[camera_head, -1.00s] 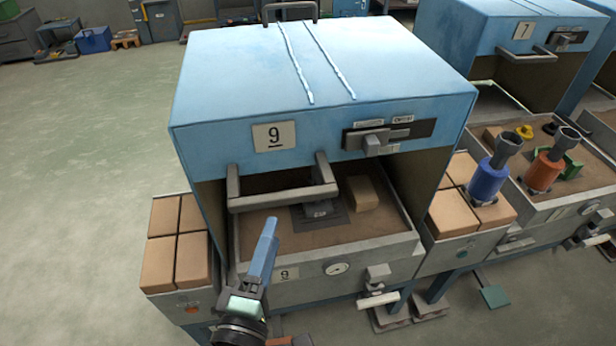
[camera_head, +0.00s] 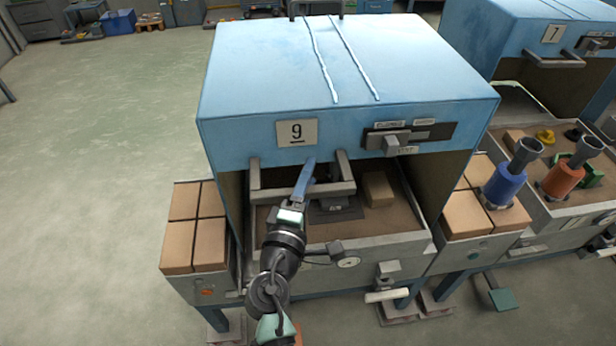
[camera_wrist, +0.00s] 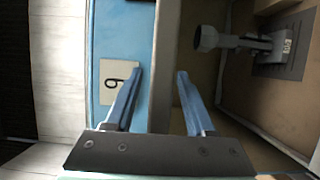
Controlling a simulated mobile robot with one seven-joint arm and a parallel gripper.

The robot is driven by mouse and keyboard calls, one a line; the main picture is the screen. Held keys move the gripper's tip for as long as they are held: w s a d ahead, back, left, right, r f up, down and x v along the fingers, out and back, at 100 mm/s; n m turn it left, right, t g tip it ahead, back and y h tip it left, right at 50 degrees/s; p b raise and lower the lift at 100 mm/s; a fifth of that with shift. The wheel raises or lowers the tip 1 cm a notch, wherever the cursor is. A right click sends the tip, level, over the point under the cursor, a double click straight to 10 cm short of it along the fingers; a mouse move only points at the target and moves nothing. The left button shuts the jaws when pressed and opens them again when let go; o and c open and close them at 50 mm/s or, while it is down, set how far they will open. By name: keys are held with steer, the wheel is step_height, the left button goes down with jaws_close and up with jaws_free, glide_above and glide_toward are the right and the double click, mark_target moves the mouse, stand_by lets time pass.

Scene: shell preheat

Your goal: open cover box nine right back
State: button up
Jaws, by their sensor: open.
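The blue cover of box 9 (camera_head: 260,70) stands over the grey box (camera_head: 400,245), with an open front through which the inside shows. Its number plate also shows in the wrist view (camera_wrist: 119,82). The grey bar handle (camera_head: 330,189) sticks out from the cover's lower front edge. My gripper (camera_head: 307,172) is at the left part of this handle. In the wrist view my gripper (camera_wrist: 160,72) is open, and the handle bar (camera_wrist: 168,40) runs between its two blue fingers, with gaps at both sides.
A tan block (camera_head: 378,188) and a dark fixture (camera_head: 335,208) sit inside the box. Side bins with tan blocks (camera_head: 194,245) flank it. Box 7 (camera_head: 551,33) stands at the right, with blue and orange cylinders in front. The floor at left is clear.

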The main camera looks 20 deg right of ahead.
jaws_close()
stand_by(1.4)
